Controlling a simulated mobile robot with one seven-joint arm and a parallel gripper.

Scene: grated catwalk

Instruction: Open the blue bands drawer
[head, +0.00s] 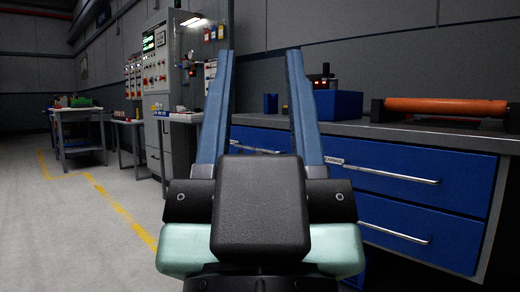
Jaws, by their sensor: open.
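Blue drawers with silver bar handles sit in a grey-topped cabinet at the right. They are an upper right drawer (445,165), a lower drawer (445,250) and a partly hidden left drawer (270,133). All look shut. A small white label (335,161) sits at the upper left of the upper right drawer; I cannot read it surely, so I cannot tell which is the bands drawer. My gripper (261,58) is open and empty, its two blue-grey fingers pointing away from me. It is apart from the handles as far as I can see, and hides part of the drawer fronts.
On the worktop (400,130) stand a blue bin (338,105) and an orange roller (445,106). A control cabinet (158,75) and a work table (75,113) stand further back at left. The grey floor (65,220) at left is clear, with yellow lines.

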